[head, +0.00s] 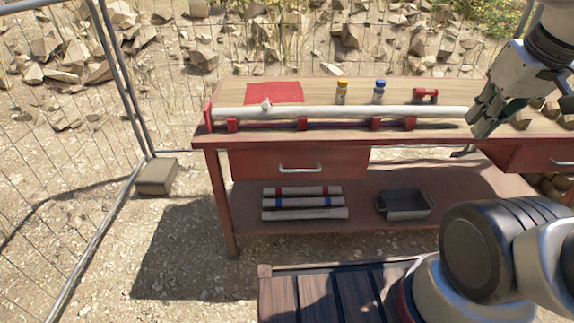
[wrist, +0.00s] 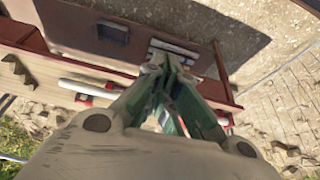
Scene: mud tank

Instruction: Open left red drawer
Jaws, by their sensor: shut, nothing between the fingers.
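The left red drawer (head: 255,164) is shut under the tabletop in the head view. Its pale bar handle (head: 300,168) is on the middle of its front. My gripper (head: 479,128) is above the right part of the table, well to the right of the left drawer's handle and apart from it. Its green fingers point down and are closed together and empty, as the wrist view (wrist: 163,62) also shows. In the wrist view my gripper hides much of the table, and I cannot make out the left handle there.
A long white pipe (head: 350,112) lies in red holders along the tabletop. The lower shelf holds several tubes (head: 303,202) and a grey tray (head: 404,214). A wire fence (head: 122,75) stands at left.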

